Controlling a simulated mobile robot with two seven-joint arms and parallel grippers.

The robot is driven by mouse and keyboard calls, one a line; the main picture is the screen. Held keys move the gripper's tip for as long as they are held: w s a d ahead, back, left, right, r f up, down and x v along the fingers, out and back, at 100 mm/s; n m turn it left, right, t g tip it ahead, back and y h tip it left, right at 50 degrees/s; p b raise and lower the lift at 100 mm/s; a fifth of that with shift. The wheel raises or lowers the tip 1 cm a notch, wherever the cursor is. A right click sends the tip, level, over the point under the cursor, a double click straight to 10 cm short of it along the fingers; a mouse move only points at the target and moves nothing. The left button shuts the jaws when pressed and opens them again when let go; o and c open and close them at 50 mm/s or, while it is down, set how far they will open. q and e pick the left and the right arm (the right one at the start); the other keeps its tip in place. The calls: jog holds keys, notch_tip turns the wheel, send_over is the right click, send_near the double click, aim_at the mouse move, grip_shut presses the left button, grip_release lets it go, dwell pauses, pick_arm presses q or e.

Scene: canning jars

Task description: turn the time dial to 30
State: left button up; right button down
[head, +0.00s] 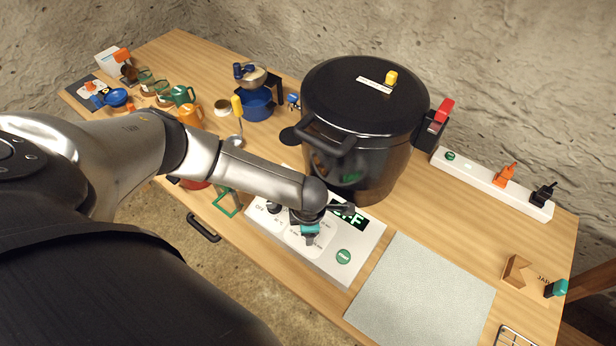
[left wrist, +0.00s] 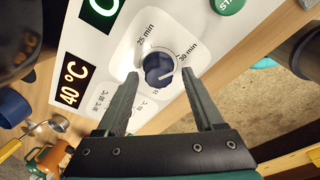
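The time dial (left wrist: 158,66) is a dark blue knob on a white control panel (head: 325,262), with "25 min" and "30 min" printed around it in the left wrist view. I cannot read for sure which mark it points at. My left gripper (left wrist: 160,74) is open, with one fingertip on each side of the dial and a gap showing between. In the head view the left gripper (head: 309,233) is over the panel, and the dial is hidden beneath it. My right gripper is not in view.
A large black canner (head: 358,110) stands just behind the panel. The panel has a lit green display (head: 347,214), another dark knob (head: 274,207) and a green button (head: 343,256). A grey mat (head: 420,295) lies clear on the right. Several mugs stand far left.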

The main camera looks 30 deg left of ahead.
pick_arm(q)
jog(key=shift+r, duration=0.1)
jog(key=shift+d+r, duration=0.1)
jog(key=shift+r, duration=0.35)
notch_tip(320, 180, up, 14)
jog(key=s+d+p, duration=0.1)
jog(key=s+p, duration=0.1)
jog(key=shift+d, duration=0.2)
jog(key=shift+s, duration=0.1)
dwell(0.3)
